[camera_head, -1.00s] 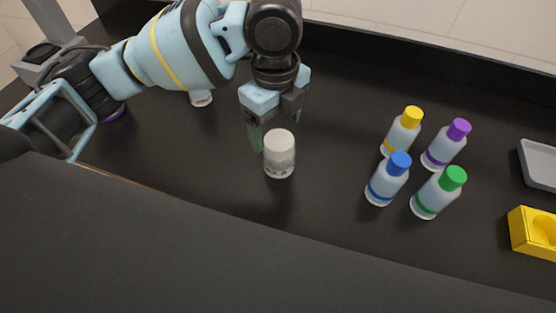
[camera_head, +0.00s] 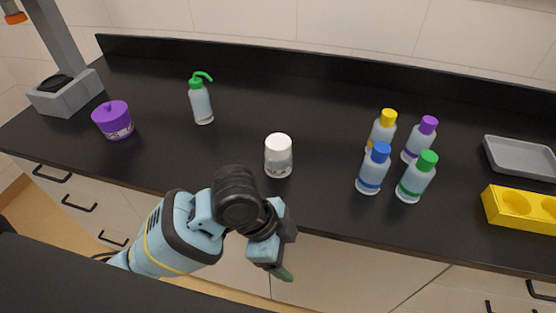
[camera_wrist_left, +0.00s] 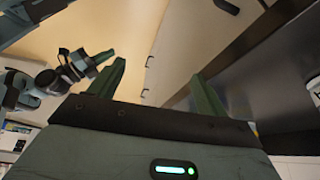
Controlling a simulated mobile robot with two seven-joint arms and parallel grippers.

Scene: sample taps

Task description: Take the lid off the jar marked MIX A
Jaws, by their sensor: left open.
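A clear jar with a white lid (camera_head: 278,143) stands upright near the front edge of the counter; its label is too small to read. A purple-lidded jar (camera_head: 112,112) stands at the left, with a label I cannot read either. I cannot tell which is marked MIX A. Both lids are on. My left gripper (camera_head: 285,257) is in front of the counter edge, below and apart from the white-lidded jar. In the left wrist view its two green fingers (camera_wrist_left: 158,88) are open with nothing between them. My right gripper (camera_wrist_left: 93,63) seems to show small there, jaws unclear.
A green-topped wash bottle (camera_head: 201,104) stands behind. Several bottles with coloured caps, including a blue-capped one (camera_head: 374,170), stand to the right. A yellow block with round holes (camera_head: 490,208) and a grey tray (camera_head: 520,157) are at far right. A grey stand (camera_head: 66,95) is at far left.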

